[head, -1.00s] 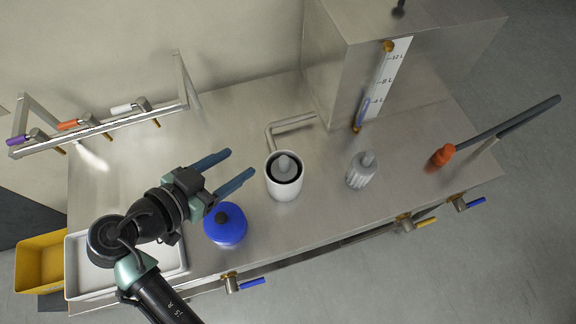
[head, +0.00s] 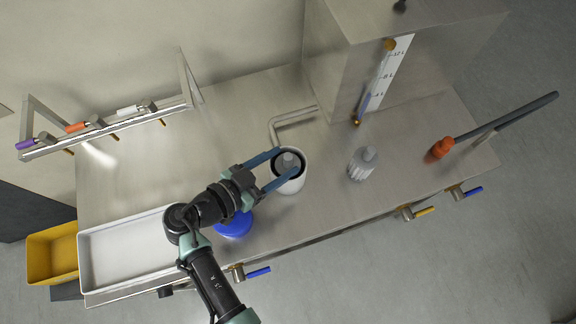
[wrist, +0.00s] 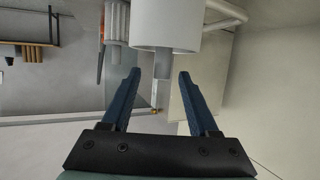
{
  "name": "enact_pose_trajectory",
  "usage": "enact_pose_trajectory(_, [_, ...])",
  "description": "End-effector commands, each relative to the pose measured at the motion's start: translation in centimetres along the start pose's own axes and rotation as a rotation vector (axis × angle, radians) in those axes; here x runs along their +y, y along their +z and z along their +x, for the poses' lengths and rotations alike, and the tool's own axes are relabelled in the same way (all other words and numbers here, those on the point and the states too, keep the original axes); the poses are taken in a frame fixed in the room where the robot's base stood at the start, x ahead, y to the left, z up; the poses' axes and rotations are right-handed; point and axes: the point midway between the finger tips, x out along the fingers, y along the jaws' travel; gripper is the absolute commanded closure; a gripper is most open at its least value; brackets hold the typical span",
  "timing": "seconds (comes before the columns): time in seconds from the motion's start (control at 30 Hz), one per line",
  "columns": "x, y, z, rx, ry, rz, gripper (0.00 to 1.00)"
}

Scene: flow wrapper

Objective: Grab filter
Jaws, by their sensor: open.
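A grey filter-like part (head: 289,160) stands in the white round housing (head: 290,186) on the metal bench, with its narrow top showing. In the wrist view its grey top (wrist: 162,64) sticks out of the white housing (wrist: 165,25). My gripper (head: 286,161) is open, with its blue fingers on either side of this top. In the wrist view my gripper (wrist: 155,76) has visible gaps on both sides of the grey top. A second grey part (head: 362,164), ribbed, stands free to the right of the housing. It also seems to show in the wrist view (wrist: 117,26).
A blue cap (head: 234,225) lies beside the housing, partly under my arm. A bent pipe (head: 290,117) and a steel tank (head: 350,60) stand behind. An orange-ended hose (head: 441,149) lies right, a white tray (head: 125,250) left. Valves line the front edge.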

Motion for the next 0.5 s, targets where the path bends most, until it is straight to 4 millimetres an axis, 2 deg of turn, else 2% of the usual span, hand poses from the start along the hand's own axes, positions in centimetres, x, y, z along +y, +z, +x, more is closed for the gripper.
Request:
enact_pose_trajectory(0.03, [-0.1,-0.5,0.7,0.000,0.003,0.000,0.40])
enact_pose_trajectory(0.2, [-0.1,-0.3,2.6,0.000,0.001,0.000,0.40])
enact_pose_trajectory(0.47, [-0.2,-0.2,3.0,0.000,-0.001,0.001,0.40])
enact_pose_trajectory(0.5, [-0.2,-0.2,2.9,0.000,-0.001,0.001,0.45])
